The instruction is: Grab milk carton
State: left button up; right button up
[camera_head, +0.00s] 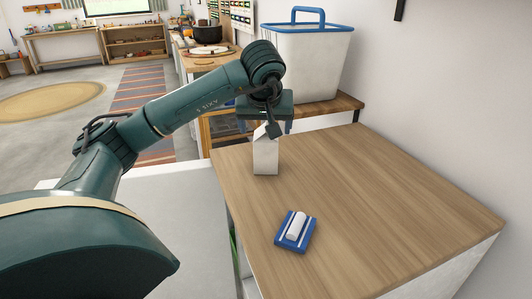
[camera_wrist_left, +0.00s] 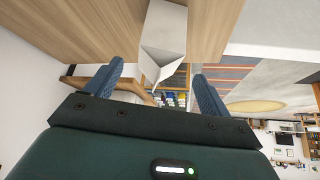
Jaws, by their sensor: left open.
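The milk carton (camera_head: 265,158) is white with a gabled top. It stands upright at the far left edge of the wooden tabletop (camera_head: 370,200). My left gripper (camera_head: 268,128) is open just above the carton, and its body and fingers partly cover the carton's top in the head view. In the left wrist view the carton (camera_wrist_left: 165,35) lies ahead, between the lines of the two blue fingers of the open gripper (camera_wrist_left: 158,85). I cannot tell whether a finger touches it. My right gripper is not in view.
A blue tray with a white roll-shaped item (camera_head: 296,229) lies near the tabletop's front left. A white bin with a blue rim and handle (camera_head: 308,60) stands on a shelf behind. A wall bounds the right. The tabletop's right part is clear.

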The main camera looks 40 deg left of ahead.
aim_at(266, 138)
pick_arm(q)
jog(key=x, duration=0.5)
jog(key=shift+f+b, duration=0.3)
jog(key=shift+f, duration=0.1)
jog(key=shift+r, duration=0.1)
jog(key=c, duration=1.4)
